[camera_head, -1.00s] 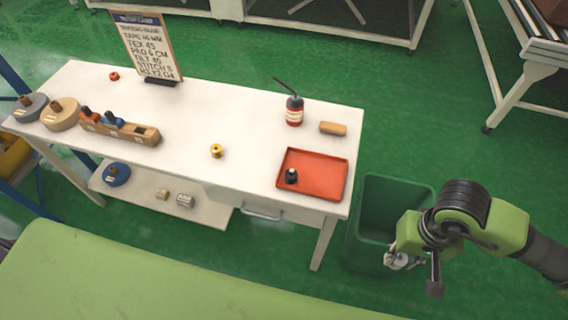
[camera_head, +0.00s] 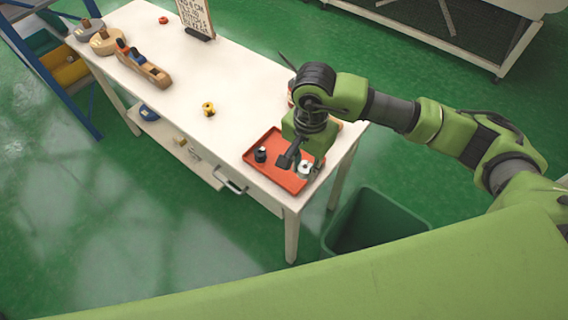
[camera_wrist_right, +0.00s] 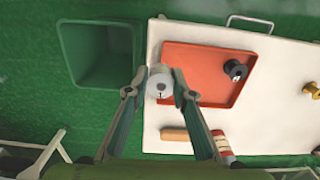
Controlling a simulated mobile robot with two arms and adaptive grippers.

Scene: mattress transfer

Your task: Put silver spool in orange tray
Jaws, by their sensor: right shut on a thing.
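The silver spool (camera_head: 304,170) is held between the fingers of my right gripper (camera_head: 297,162). In the right wrist view the silver spool (camera_wrist_right: 160,82) sits between the two fingertips (camera_wrist_right: 159,88), overlapping the tray's left edge. The orange tray (camera_head: 273,142) lies on the white table; in the head view the spool appears over its right end. The gap between spool and tray is hard to judge. A dark spool (camera_head: 260,155) stands inside the tray, also visible in the right wrist view (camera_wrist_right: 235,70). My left gripper is not in view.
A yellow spool (camera_head: 208,108) stands left of the tray on the white table (camera_head: 180,70). A wooden block (camera_wrist_right: 175,134) and a red-and-white bottle (camera_wrist_right: 222,146) are beside the tray. A green bin (camera_head: 375,220) stands by the table's right end.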

